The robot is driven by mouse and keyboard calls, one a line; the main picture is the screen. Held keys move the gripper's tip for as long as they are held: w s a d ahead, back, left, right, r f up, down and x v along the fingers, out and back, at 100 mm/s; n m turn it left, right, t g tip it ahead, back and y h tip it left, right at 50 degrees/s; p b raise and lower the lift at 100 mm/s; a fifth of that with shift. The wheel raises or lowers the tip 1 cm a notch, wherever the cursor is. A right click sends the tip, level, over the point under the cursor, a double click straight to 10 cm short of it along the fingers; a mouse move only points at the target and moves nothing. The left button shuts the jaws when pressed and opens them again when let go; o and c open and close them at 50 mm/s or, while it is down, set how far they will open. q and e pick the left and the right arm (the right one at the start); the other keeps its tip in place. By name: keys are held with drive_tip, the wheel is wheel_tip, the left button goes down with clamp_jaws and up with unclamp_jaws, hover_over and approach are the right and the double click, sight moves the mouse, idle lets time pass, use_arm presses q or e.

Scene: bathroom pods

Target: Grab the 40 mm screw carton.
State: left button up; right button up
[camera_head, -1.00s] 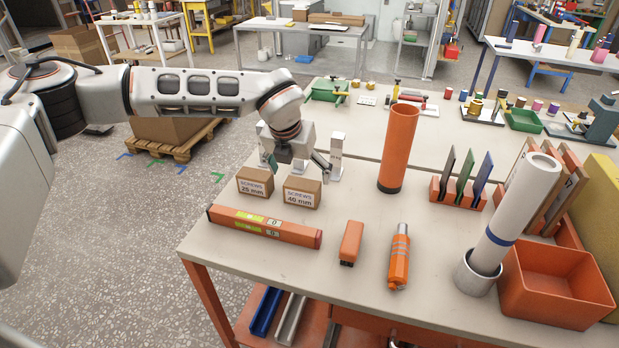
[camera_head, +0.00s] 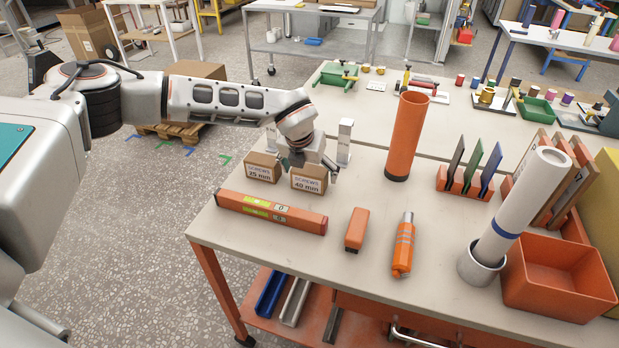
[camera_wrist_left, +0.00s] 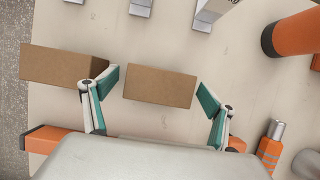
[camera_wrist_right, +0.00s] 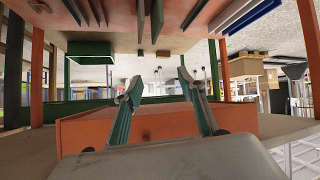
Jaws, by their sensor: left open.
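The 40 mm screw carton (camera_head: 309,182) is a small brown box with a printed label, standing on the bench behind the orange level. It also shows in the left wrist view (camera_wrist_left: 160,86), between the two spread fingers. My left gripper (camera_head: 308,164) is open at the carton, coming down from above, one finger at each side with gaps visible. The 25 mm screw carton (camera_head: 263,167) stands just to the left, and the left finger is between the two cartons (camera_wrist_left: 62,65). My right gripper (camera_wrist_right: 165,90) is open and empty; it shows only in its own wrist view.
An orange level (camera_head: 270,211) lies in front of the cartons. An orange tube (camera_head: 406,137) stands to the right, with a white post (camera_head: 345,143) behind the cartons. An orange stapler-like block (camera_head: 356,230) and an orange bottle (camera_head: 403,245) lie nearer the front edge.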

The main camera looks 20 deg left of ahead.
use_arm(q)
drive_tip(key=shift+c, duration=0.2)
drive_tip(key=c, duration=1.4)
drive_tip(key=shift+r, duration=0.1)
